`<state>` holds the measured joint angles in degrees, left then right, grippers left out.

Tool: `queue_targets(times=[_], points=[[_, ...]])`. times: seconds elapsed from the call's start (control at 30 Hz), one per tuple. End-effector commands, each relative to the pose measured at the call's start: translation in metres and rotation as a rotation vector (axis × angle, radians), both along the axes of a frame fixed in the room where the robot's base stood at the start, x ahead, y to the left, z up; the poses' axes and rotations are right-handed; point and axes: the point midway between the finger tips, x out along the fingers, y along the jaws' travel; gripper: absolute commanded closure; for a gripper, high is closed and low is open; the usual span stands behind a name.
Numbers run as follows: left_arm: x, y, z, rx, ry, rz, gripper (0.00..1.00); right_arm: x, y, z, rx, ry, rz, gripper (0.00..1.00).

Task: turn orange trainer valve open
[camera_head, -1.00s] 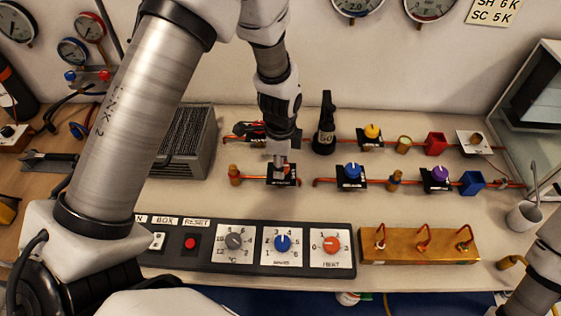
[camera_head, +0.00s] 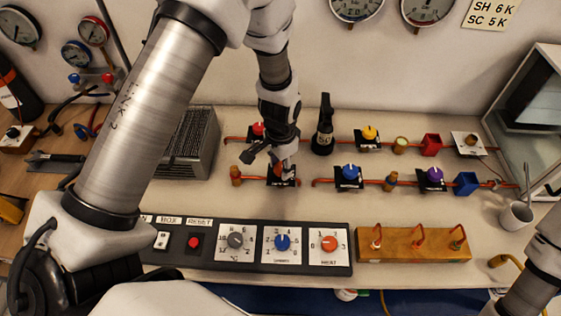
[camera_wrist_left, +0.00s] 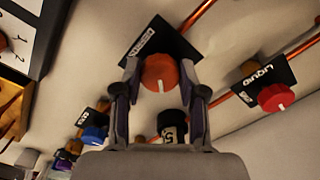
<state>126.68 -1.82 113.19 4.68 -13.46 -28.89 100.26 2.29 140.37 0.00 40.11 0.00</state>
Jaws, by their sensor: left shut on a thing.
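The orange trainer valve knob (camera_wrist_left: 159,73) sits on a black plate (camera_wrist_left: 150,40) with a small label, on a copper pipe. In the left wrist view my left gripper (camera_wrist_left: 160,88) has a finger on each side of the knob and is shut on it. The knob's white pointer mark points toward the gripper palm. In the head view my left gripper (camera_head: 281,166) is over this valve, and the orange knob (camera_head: 278,169) shows only in part behind the fingers. My right gripper is in neither view; only my right arm shows at the lower right edge.
A red valve knob (camera_wrist_left: 276,98) on a plate marked LIQUID is close by on the back pipe. A black bottle (camera_head: 323,127) stands right of the gripper. Blue (camera_head: 350,172), yellow (camera_head: 369,132) and purple (camera_head: 435,174) knobs are further right. A control box (camera_head: 260,262) lies in front.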

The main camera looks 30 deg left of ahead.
Motion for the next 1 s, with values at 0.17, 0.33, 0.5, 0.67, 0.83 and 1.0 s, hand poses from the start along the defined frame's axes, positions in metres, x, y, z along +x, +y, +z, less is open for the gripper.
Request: queue_targets(times=[0.17, 0.33, 0.5, 0.67, 0.83, 1.0], points=[[-0.003, 0.000, -0.001, 0.001, 0.009, 0.165, 0.94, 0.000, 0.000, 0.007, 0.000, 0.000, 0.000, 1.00], [-0.004, -0.001, -0.001, 0.001, 0.010, 0.326, 0.94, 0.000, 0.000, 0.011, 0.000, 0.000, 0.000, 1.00], [-0.003, -0.001, -0.001, 0.001, 0.009, 0.477, 0.94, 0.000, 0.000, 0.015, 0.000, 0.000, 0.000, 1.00], [-0.003, -0.002, -0.001, 0.002, 0.009, 0.595, 0.94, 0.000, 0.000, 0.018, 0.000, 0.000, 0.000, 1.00], [-0.003, -0.002, -0.002, 0.002, 0.009, 0.686, 0.94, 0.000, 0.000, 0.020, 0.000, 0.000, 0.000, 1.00], [-0.003, -0.002, -0.002, 0.002, 0.009, 0.737, 0.94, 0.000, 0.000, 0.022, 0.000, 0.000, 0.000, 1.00]])
